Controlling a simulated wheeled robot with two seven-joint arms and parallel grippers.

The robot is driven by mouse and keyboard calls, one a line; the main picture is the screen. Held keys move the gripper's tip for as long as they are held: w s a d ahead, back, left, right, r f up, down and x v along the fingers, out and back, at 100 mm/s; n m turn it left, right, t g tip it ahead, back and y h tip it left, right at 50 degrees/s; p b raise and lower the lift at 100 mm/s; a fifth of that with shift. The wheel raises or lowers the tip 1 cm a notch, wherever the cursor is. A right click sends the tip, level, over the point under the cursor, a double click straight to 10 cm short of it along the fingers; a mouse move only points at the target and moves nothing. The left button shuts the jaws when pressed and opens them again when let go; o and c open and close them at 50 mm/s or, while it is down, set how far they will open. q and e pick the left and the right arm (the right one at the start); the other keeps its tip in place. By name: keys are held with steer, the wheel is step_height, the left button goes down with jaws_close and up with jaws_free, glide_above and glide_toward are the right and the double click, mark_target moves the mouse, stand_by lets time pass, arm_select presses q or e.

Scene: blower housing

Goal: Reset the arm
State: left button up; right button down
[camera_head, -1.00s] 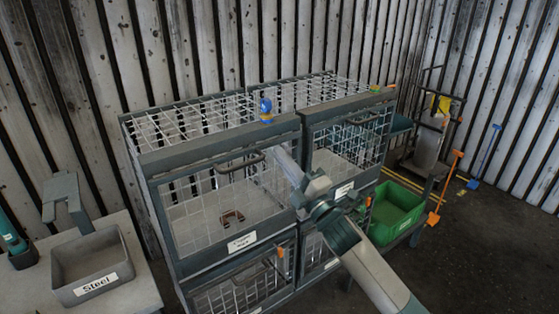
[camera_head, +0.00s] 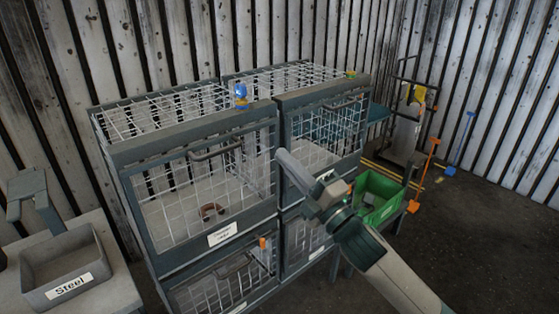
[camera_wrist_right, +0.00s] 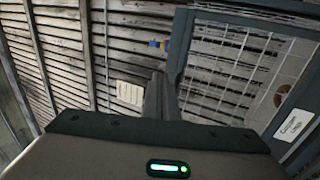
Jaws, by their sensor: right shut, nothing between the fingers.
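My right arm comes in from the lower right in the head view. Its gripper (camera_head: 284,156) is shut and empty, in front of the post between two wire cages. In the right wrist view, the narrow gripper fingers (camera_wrist_right: 158,98) show close together, with nothing held. The left wire cage (camera_head: 200,140) has its front door closed, and a small brown curved part (camera_head: 212,211) lies inside. The right wire cage (camera_head: 325,135) stands beside it. My left gripper is not in view.
A blue object (camera_head: 240,96) sits on top of the left cage. A green bin (camera_head: 380,195) stands right of the cages. A grey bin labelled Steel (camera_head: 68,268) is on a table at the lower left. Open floor (camera_head: 480,240) lies at the right.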

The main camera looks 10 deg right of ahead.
stand_by(0.3)
